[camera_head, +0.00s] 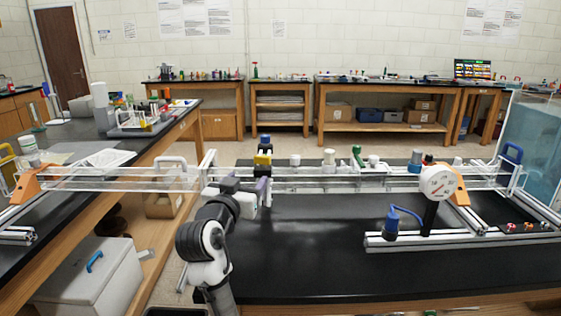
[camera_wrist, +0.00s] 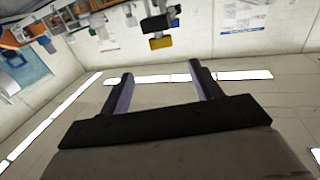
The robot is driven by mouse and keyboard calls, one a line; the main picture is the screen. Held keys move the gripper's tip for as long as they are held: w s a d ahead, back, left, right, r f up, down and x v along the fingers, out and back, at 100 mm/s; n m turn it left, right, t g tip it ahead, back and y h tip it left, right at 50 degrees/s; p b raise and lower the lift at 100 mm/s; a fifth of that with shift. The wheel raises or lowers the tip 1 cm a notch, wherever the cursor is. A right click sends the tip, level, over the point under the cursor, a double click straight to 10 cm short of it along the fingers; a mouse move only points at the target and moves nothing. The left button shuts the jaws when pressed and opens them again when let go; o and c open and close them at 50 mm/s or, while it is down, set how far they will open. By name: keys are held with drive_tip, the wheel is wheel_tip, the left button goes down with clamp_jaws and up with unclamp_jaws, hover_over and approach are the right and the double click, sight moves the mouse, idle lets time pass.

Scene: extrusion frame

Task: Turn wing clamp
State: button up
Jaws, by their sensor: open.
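A small clamp-like piece (camera_head: 263,158) with a yellow body and a blue top sits on the clear extrusion frame (camera_head: 330,172), left of its middle. I take it for the wing clamp, though its wings are too small to make out. A yellow block with dark parts beside it (camera_wrist: 160,43) shows beyond my fingertips in the wrist view, apparently the same piece. My gripper (camera_head: 263,187) is just below and in front of it in the head view. In the wrist view my gripper (camera_wrist: 161,70) has its two purple fingers apart, with nothing between them.
Orange brackets stand at the frame's left (camera_head: 30,182) and right (camera_head: 459,188). A round white gauge (camera_head: 438,182) and a blue part (camera_head: 391,222) stand on the right. The black tabletop (camera_head: 310,255) in front is mostly clear.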

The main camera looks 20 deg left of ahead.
sight(261, 160)
drive_tip(key=w+p, duration=0.1)
drive_tip(key=w, duration=0.3)
drive_tip(key=w+p, duration=0.2)
drive_tip(key=w, duration=0.3)
drive_tip(key=w+p, duration=0.1)
drive_tip(key=w, duration=0.3)
drive_tip(key=shift+w+a, duration=0.3)
drive_tip(key=shift+w, duration=0.05)
drive_tip(key=c, duration=1)
